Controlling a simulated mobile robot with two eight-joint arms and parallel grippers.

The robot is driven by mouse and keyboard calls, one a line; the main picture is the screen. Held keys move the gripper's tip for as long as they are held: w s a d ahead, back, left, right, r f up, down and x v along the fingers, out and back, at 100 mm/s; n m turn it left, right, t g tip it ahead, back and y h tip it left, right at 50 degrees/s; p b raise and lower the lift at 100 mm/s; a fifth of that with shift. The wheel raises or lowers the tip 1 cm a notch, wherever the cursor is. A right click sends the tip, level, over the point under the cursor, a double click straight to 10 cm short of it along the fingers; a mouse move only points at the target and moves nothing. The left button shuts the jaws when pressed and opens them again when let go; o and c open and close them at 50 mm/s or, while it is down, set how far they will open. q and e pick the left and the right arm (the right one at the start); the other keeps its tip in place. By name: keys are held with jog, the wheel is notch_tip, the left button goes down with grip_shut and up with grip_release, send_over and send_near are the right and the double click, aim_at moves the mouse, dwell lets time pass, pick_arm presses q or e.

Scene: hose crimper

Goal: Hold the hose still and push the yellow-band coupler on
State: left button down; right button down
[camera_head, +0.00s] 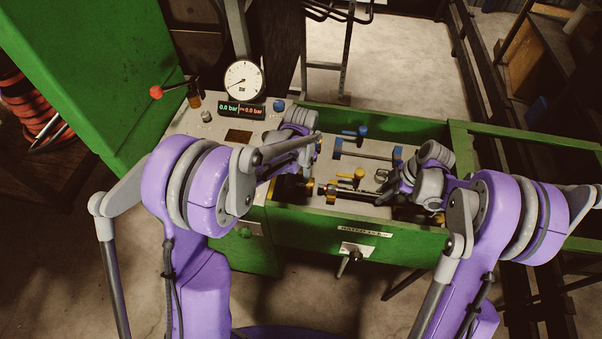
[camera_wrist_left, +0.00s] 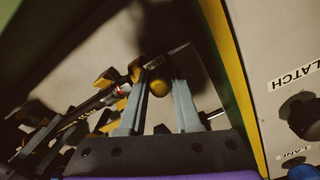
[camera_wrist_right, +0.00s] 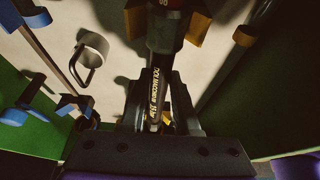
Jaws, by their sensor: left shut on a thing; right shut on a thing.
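The black hose (camera_head: 350,192) lies along the trough of the green bench, with a red mark near its left end. My right gripper (camera_head: 384,196) is shut on the hose; in the right wrist view the printed hose (camera_wrist_right: 155,92) runs between its fingers. My left gripper (camera_wrist_left: 158,86) is shut on the brass-yellow coupler (camera_wrist_left: 159,88), just beyond the hose's left end. The coupler (camera_head: 309,186) also shows small in the head view. It looks roughly in line with the hose. I cannot tell whether they touch, and the fingers partly hide the coupler.
Yellow clamp blocks (camera_wrist_right: 193,27) stand around the hose between my grippers. A blue-ended rod fixture (camera_head: 366,152) lies behind it. The green front wall (camera_head: 320,228) bounds the trough.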

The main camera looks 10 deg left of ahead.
aim_at(312, 181)
pick_arm(q)
jog(key=d, duration=0.3)
jog(key=shift+d, duration=0.25)
pick_arm(e)
jog(key=shift+a, duration=0.15)
pick_arm(q)
jog(key=c, duration=1)
grip_release()
jog(key=o, duration=0.3)
pick_arm(e)
jog(key=shift+d, duration=0.2)
pick_arm(q)
notch_tip(312, 181, up, 12)
jog(key=shift+r, duration=0.1)
